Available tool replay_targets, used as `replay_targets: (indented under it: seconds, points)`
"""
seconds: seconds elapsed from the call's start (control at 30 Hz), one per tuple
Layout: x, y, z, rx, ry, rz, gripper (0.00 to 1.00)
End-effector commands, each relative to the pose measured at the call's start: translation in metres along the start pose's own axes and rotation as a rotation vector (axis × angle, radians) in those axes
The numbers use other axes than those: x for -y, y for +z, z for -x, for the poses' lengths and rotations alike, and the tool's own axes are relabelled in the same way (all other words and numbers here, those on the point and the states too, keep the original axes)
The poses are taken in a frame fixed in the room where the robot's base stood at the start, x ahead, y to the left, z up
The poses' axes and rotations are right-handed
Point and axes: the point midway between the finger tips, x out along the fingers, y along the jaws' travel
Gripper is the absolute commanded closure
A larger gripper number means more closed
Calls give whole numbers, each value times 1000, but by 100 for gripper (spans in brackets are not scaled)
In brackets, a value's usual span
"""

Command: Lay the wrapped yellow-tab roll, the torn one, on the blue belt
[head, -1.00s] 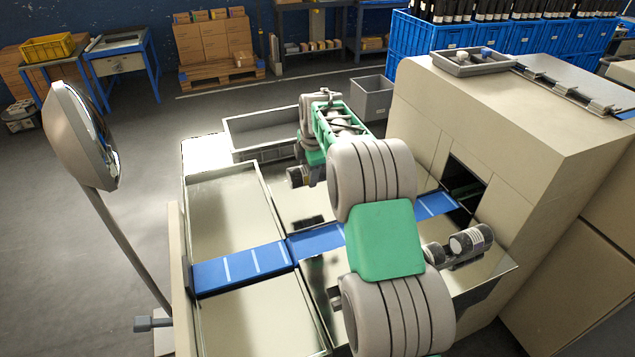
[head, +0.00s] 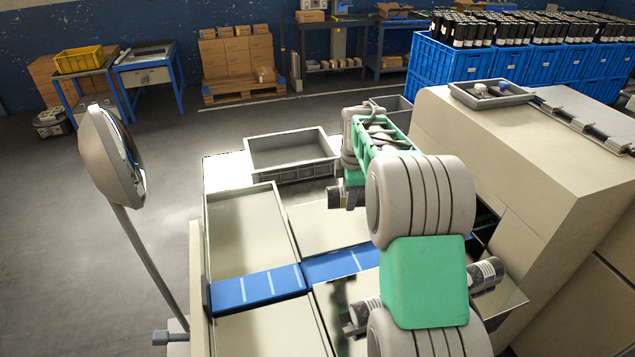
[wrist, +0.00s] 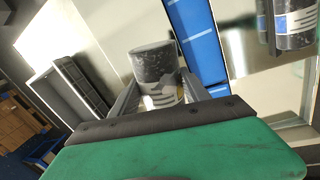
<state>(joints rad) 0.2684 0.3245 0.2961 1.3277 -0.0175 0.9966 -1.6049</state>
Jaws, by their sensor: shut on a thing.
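My gripper (wrist: 157,95) is shut on a dark roll with a pale label (wrist: 153,68), its two fingers on either side of it in the wrist view. A small yellowish spot shows low on the roll; I cannot make out a tear. In the head view the held roll (head: 335,197) hangs at the end of my green and grey arm, above the shiny plate beyond the belt. The blue belt (head: 231,293) with white cross lines runs across the machine, partly hidden by my arm. It also shows in the wrist view (wrist: 199,45), right of the roll and apart from it.
Another dark labelled roll (head: 487,274) lies right of my arm by the beige machine housing (head: 520,150). A grey crate (head: 293,172) stands behind the plates. A round mirror (head: 112,160) on a pole stands at the left. The belt's left part is bare.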

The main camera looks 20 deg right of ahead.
Motion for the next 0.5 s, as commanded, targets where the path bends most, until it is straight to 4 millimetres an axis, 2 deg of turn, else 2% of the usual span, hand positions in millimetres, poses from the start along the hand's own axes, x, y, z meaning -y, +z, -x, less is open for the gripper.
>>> replay_targets:
  seconds: [0.03,0.1,0.3,0.43,0.5]
  points:
    - [6,17,10,6,-10,-30,100]
    - [16,37,6,12,-17,-66,100]
    - [52,76,-15,19,-43,-112,100]
    - [74,77,-46,5,-65,-40,100]
    - [78,76,-56,-8,-80,44,100]
